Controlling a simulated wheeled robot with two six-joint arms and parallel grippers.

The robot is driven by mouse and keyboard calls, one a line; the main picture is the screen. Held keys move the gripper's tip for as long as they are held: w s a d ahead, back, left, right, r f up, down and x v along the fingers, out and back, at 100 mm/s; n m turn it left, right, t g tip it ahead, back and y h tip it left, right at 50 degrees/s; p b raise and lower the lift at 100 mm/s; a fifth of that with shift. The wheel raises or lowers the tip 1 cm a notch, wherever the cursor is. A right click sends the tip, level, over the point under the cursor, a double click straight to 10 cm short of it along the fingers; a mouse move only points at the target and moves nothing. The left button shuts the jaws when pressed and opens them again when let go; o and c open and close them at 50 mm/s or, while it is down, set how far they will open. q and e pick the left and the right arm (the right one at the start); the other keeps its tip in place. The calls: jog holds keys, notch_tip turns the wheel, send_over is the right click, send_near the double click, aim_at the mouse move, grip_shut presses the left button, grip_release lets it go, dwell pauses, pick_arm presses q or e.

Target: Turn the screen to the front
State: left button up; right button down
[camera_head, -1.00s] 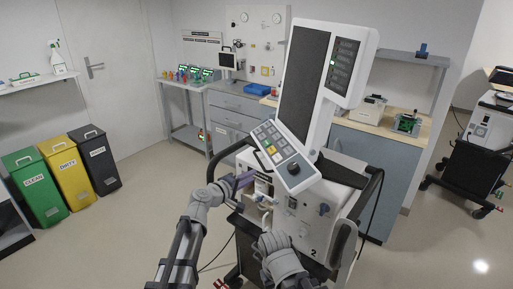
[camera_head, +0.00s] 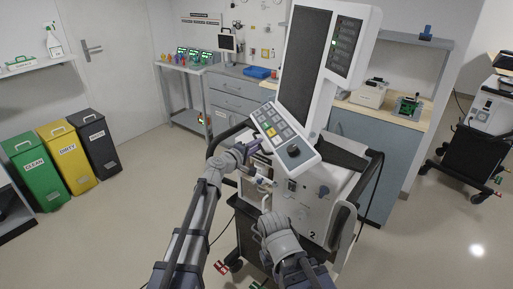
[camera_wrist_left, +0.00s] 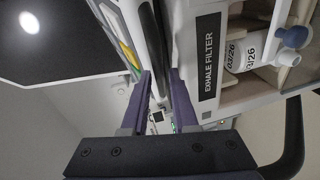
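The screen (camera_head: 304,62) is a tall white panel with a dark display, a narrow side display and a lower key panel (camera_head: 283,132). It stands tilted on top of the white ventilator (camera_head: 301,205). My left gripper (camera_head: 257,147) is at the lower left edge of the key panel, partly hidden. In the left wrist view its two purple fingers (camera_wrist_left: 162,75) stand apart, with the panel's edge and coloured keys just ahead; contact cannot be told. The exhale filter label (camera_wrist_left: 208,67) is close beside the fingers.
A dark rail (camera_head: 217,138) runs around the ventilator's side, with another handle at its right. A counter (camera_head: 375,108) stands behind it, and a second ventilator (camera_head: 487,115) at the far right. Green, yellow and dark bins (camera_head: 68,158) stand left. The floor between is clear.

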pick_arm(q)
grip_shut()
dwell(1.5)
